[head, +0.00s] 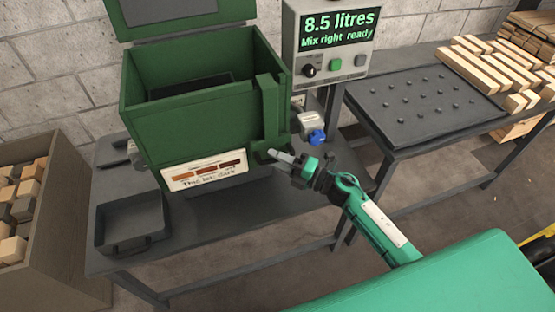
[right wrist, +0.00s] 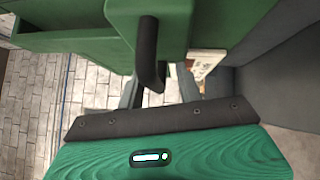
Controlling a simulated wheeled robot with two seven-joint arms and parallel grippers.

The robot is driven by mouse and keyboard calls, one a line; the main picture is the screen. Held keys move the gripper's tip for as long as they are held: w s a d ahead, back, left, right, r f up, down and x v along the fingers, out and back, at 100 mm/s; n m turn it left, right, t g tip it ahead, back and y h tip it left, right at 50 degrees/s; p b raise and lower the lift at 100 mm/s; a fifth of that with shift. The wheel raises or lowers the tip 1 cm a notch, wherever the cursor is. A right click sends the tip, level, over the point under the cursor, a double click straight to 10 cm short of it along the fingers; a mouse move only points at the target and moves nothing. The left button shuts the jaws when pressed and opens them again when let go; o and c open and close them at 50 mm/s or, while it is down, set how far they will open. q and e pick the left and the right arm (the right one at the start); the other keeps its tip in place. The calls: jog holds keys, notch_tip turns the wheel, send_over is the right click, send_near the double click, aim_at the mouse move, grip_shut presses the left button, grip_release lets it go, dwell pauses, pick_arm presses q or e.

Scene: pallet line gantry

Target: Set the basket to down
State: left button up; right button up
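The green open-topped tank (head: 190,125) stands on the dark bench. Inside it a dark rectangular shape (head: 190,88) shows, perhaps the basket; its height is hard to judge. A green upright housing (head: 270,105) is on the tank's right front corner. In the right wrist view a black handle (right wrist: 148,45) stands on a green plate, with its bent end towards my gripper. My right gripper (head: 272,154) is at the housing's foot. Its fingers (right wrist: 160,92) are apart, with the handle's end close between or just beyond them; contact cannot be told. My left gripper is out of view.
A display (head: 335,35) reads "8.5 litres, Mix right ready". A dark shallow tray (head: 130,222) lies on the bench's left end. A bin of wooden blocks (head: 55,215) is at far left. A studded dark plate (head: 420,105) and timber are on the right table.

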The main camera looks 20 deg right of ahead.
jog(key=shift+s+d, duration=0.15)
jog(key=shift+d, duration=0.05)
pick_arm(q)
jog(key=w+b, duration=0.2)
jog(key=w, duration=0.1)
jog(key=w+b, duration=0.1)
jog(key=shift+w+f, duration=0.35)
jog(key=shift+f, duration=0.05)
pick_arm(e)
jog(key=v, duration=1.3)
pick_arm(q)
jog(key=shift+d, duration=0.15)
pick_arm(e)
jog(key=shift+s+d, duration=0.1)
jog(key=shift+s, duration=0.05)
